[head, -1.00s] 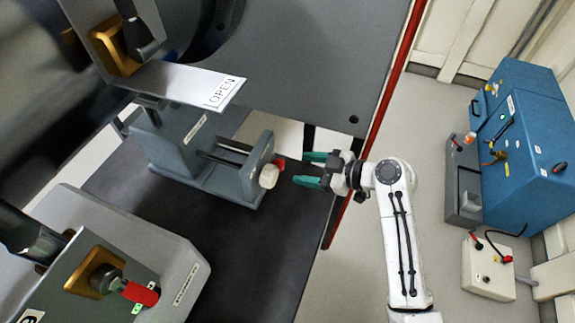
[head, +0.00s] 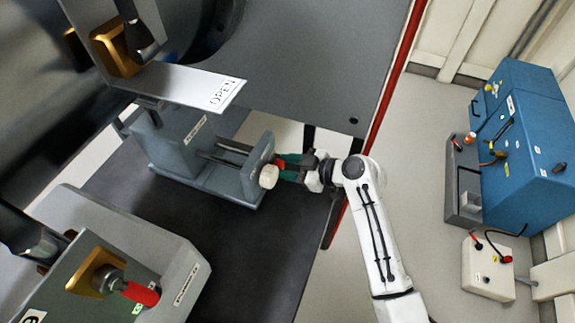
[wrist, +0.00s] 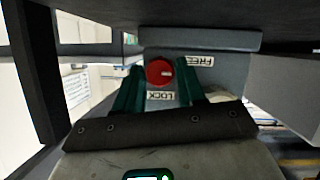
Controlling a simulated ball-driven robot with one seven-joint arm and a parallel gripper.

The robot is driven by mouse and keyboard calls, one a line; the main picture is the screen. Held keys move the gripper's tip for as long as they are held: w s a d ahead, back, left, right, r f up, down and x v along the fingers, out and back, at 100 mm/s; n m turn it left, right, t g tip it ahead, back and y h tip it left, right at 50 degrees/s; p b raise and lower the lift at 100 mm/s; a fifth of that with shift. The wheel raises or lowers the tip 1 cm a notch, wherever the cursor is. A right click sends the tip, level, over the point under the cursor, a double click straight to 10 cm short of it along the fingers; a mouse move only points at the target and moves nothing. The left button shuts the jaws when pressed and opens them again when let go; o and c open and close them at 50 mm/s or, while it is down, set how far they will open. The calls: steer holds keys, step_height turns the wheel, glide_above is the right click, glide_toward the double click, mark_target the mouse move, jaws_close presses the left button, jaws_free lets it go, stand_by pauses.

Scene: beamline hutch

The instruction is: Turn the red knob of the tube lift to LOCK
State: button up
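The tube lift (head: 215,180) is a grey block unit on the dark table, with a white round knob (head: 268,177) at its near end. Its red knob (head: 279,164) sits beside the white one, partly hidden by my gripper (head: 286,168). In the wrist view the red knob (wrist: 160,72) is face-on, with a pale mark on its right side. The FREE label (wrist: 198,61) is to its right and the LOCK label (wrist: 160,96) below it, both upside down. My gripper (wrist: 160,82) is open, its green fingers on either side of the knob with small gaps.
A grey plate marked OPEN (head: 190,85) juts out above the lift. Another unit with a red handle (head: 140,293) stands at lower left. A red-edged panel (head: 392,75) rises behind my arm. Blue equipment (head: 530,140) stands on the floor at right, apart from the arm.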

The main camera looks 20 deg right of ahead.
steer(key=c, duration=0.6)
steer(key=shift+c, duration=0.2)
steer(key=m+g, duration=0.1)
steer(key=m+y, duration=0.1)
steer(key=shift+w+d+m+g+b, duration=0.15)
steer(key=shift+m+g+b, duration=0.15)
steer(key=shift+m+g, duration=0.1)
steer(key=m+g+y, duration=0.1)
steer(key=m, duration=0.2)
steer(key=shift+w+f+y+b, duration=0.1)
steer(key=shift+y+b, duration=0.3)
steer(key=m, duration=0.1)
steer(key=m+g+y, duration=0.1)
steer(key=m, duration=0.1)
steer(key=shift+w+d+f+y+b, duration=0.1)
steer(key=shift+d+y+b, duration=0.05)
steer(key=shift+y+b, duration=0.2)
steer(key=m+y, duration=0.1)
steer(key=m, duration=0.1)
steer(key=m+g+b, duration=0.1)
steer(key=m, duration=0.1)
steer(key=shift+f+y, duration=0.15)
steer(key=shift+y, duration=0.2)
steer(key=shift+m, duration=0.3)
